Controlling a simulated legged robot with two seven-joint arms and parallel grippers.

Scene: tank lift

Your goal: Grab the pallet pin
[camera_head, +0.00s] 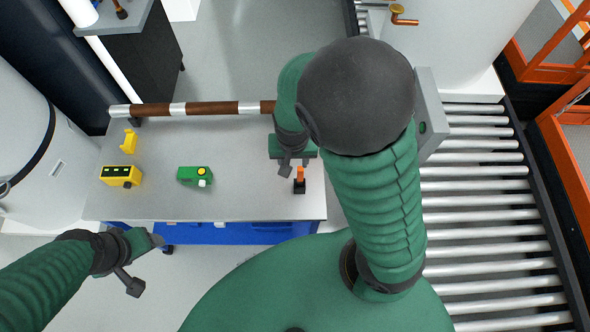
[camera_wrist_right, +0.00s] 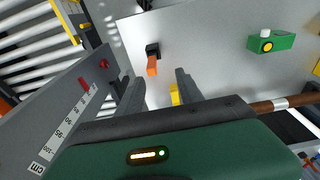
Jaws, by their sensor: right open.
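The pallet pin, which I take to be the small orange piece with a black base (camera_head: 299,180), stands near the right front corner of the grey table. It also shows in the right wrist view (camera_wrist_right: 152,62), ahead of the fingers. My right gripper (camera_head: 290,165) is open and hangs just behind the pin in the head view, apart from it. In the right wrist view its two dark fingers (camera_wrist_right: 158,90) are spread, and the pin lies beyond them. My left gripper (camera_head: 145,262) is off the table's front left corner; its finger gap is unclear.
The grey table (camera_head: 240,150) also holds a green device (camera_head: 195,175), a yellow box (camera_head: 121,176) and a yellow piece (camera_head: 130,140). A brown and silver bar (camera_head: 210,108) runs along its back edge. A roller conveyor (camera_head: 480,215) is at right.

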